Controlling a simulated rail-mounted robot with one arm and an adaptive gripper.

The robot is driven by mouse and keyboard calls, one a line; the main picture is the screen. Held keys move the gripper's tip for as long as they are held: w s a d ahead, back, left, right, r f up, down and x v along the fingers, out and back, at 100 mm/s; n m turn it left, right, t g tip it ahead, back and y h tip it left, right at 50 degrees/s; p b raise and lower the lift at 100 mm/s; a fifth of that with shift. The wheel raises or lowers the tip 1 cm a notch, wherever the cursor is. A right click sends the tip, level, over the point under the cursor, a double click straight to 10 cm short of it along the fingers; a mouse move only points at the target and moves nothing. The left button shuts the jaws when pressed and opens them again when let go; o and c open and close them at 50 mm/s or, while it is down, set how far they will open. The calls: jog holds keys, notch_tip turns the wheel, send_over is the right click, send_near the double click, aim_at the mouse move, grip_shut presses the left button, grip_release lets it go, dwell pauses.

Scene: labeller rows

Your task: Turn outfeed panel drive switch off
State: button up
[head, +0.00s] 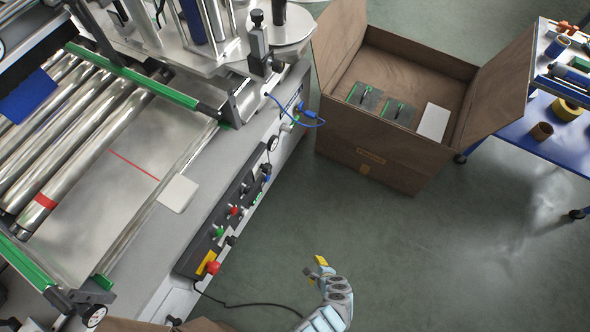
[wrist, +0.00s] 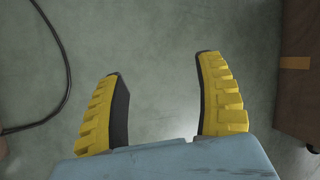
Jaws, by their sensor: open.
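The outfeed panel (head: 228,213) is a dark strip on the side of the grey machine, with several knobs and buttons in black, red and green. A red mushroom button on a yellow plate (head: 206,262) sits at its near end. Which control is the drive switch cannot be told at this size. My gripper (head: 315,266) is to the right of the panel's near end, apart from it, above the floor. In the wrist view my gripper (wrist: 160,100) has its two yellow fingers spread with nothing between them; only floor shows beyond.
An open brown box (head: 375,158) with green-marked items and a white block stands at the upper right. A blue cart (head: 560,135) holds tools and tape. A black cable (head: 245,304) runs from the machine along the floor. The floor (head: 400,255) between is clear.

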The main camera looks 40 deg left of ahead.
jog(key=s+a+f+m+g+y+b, duration=0.1)
jog(key=s+a+f+g+y+b, duration=0.1)
jog(key=s+a+f+y+b, duration=0.3)
jog(key=m+g+y+b, duration=0.2)
jog(key=g+y+b, duration=0.1)
jog(key=y+b, duration=0.5)
send_near(235, 242)
jog(key=shift+h, duration=0.3)
jog(key=a, duration=0.3)
jog(key=s+a+b, duration=0.1)
jog(key=a, duration=0.3)
jog(key=a+b, duration=0.1)
jog(key=a, duration=0.3)
jog(key=shift+s+r, duration=0.3)
jog(key=shift+r, duration=0.1)
jog(key=shift+d, duration=0.1)
jog(key=c, duration=1.2)
